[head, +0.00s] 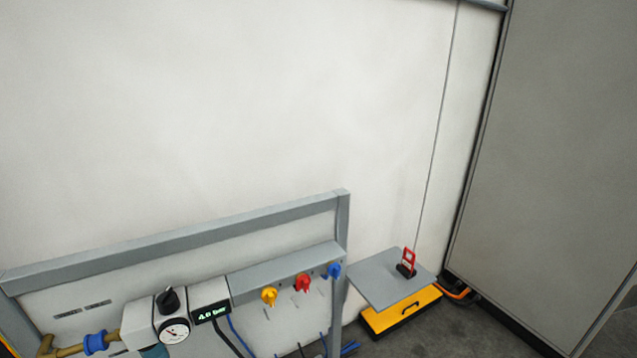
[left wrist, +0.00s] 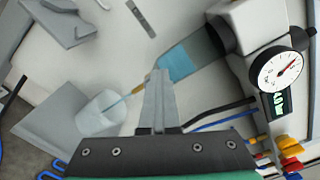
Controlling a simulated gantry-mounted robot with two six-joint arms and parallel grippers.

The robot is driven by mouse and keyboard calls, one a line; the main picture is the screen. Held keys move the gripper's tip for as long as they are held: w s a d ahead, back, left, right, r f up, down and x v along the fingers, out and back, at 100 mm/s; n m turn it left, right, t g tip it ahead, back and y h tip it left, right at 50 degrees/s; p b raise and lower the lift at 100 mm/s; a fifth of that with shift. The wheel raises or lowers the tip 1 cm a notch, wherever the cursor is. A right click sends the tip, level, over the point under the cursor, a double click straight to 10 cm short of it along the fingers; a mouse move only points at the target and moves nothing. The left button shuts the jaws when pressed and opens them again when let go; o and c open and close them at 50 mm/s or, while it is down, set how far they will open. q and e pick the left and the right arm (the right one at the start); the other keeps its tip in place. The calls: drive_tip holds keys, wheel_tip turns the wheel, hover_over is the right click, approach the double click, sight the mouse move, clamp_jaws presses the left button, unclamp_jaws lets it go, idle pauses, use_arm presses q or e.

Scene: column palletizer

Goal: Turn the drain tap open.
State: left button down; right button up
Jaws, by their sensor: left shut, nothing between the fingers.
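The drain tap looks to be the small brass-coloured piece (left wrist: 138,89) at the lower end of the filter bowl (left wrist: 182,62), which shows blue inside, in the left wrist view. My left gripper (left wrist: 157,76) is shut and empty, its fingertips close beside the brass piece and overlapping the bowl's edge in the picture. I cannot tell whether they touch. A thin light blue line runs from the brass piece to a translucent cup (left wrist: 98,116). In the head view only the top of the bowl (head: 154,351) shows at the bottom edge, and the tap is hidden. Neither gripper shows there.
A black regulator knob (head: 168,300), a dial gauge (head: 173,331) and a 4.6 bar display (head: 211,313) sit beside the bowl. Yellow (head: 269,296), red (head: 303,283) and blue (head: 334,270) fittings line the rail. Dark and blue hoses run near my left fingers.

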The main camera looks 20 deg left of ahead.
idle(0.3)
use_arm(q)
drive_tip(key=p+v, duration=0.1)
drive_tip(key=v, duration=0.5)
drive_tip(key=shift+r, duration=0.25)
drive_tip(key=shift+s, duration=0.1)
